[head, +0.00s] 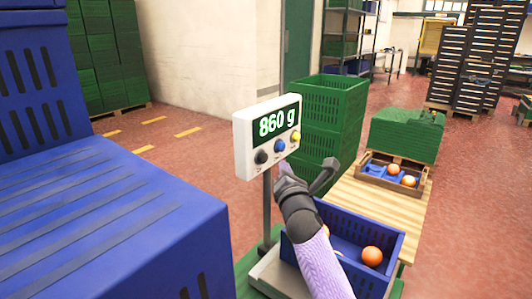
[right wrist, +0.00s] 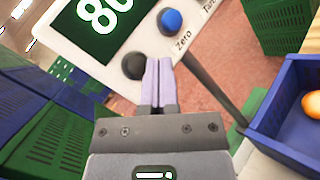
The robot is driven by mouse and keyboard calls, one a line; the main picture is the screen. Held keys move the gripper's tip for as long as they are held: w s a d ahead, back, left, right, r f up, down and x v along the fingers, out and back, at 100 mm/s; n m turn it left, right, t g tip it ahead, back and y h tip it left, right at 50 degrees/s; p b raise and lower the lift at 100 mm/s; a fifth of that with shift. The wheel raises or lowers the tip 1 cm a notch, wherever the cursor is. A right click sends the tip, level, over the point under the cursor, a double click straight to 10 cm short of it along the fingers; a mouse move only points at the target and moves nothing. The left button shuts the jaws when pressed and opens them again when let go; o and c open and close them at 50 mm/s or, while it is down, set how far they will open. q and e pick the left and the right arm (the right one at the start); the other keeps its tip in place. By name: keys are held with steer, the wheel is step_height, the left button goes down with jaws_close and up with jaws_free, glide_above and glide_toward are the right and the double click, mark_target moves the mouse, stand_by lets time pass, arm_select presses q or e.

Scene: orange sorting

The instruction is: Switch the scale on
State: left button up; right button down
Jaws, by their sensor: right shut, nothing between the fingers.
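The scale's white display head (head: 243,145) stands on a grey post and reads "860 g" in lit digits. Below the screen are a black button (head: 261,157), a blue button (head: 279,146) and a yellow button (head: 296,137). In the right wrist view the blue button (right wrist: 171,21) is labelled "Zero". My right gripper (head: 284,168) is just below the display head. In the right wrist view its fingers (right wrist: 158,64) are shut and empty, tips beside the black button (right wrist: 132,66); I cannot tell whether they touch. My left gripper is out of view.
A blue crate (head: 395,245) with oranges sits on the scale platform (head: 268,276). A wooden table (head: 385,207) behind it bears a divided tray (head: 424,182) with oranges. Large blue crates (head: 120,215) fill the left. Green crates (head: 340,103) stand behind the display.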

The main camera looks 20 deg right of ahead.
steer(key=shift+s+d+p, duration=0.3)
steer(key=shift+s+d, duration=0.05)
steer(key=shift+s, duration=0.2)
steer(key=shift+s+d+p, duration=0.3)
steer(key=shift+s, duration=0.2)
